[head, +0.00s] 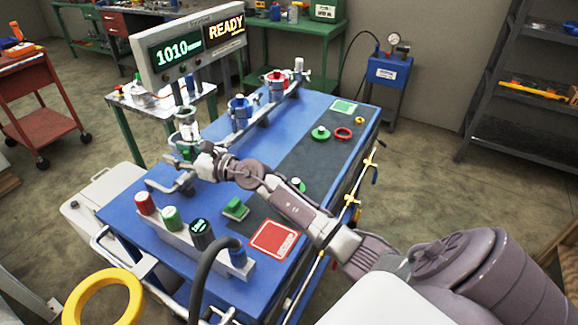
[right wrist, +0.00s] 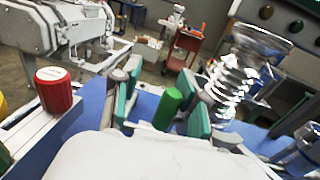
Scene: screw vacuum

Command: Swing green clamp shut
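The green clamp shows as a short green cylindrical handle (right wrist: 168,108) in the right wrist view, and a bit of green shows near the gripper in the head view (head: 187,151). My right gripper (head: 176,170) reaches over the blue bench from the right. In the right wrist view its two teal-padded fingers (right wrist: 160,112) stand apart, with the green handle between them, nearer the right finger. The gripper does not look closed on it. A shiny ribbed metal bellows (right wrist: 245,72) stands just right of the fingers. The rest of the clamp is hidden. My left gripper is not in view.
A display reading 1010 and READY (head: 190,45) stands behind the gripper. A row of red, green and black knobs (head: 172,218) lies in front. Blue and red clamped fittings (head: 240,112) stand behind. The dark mat (head: 305,150) holds loose rings and caps.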

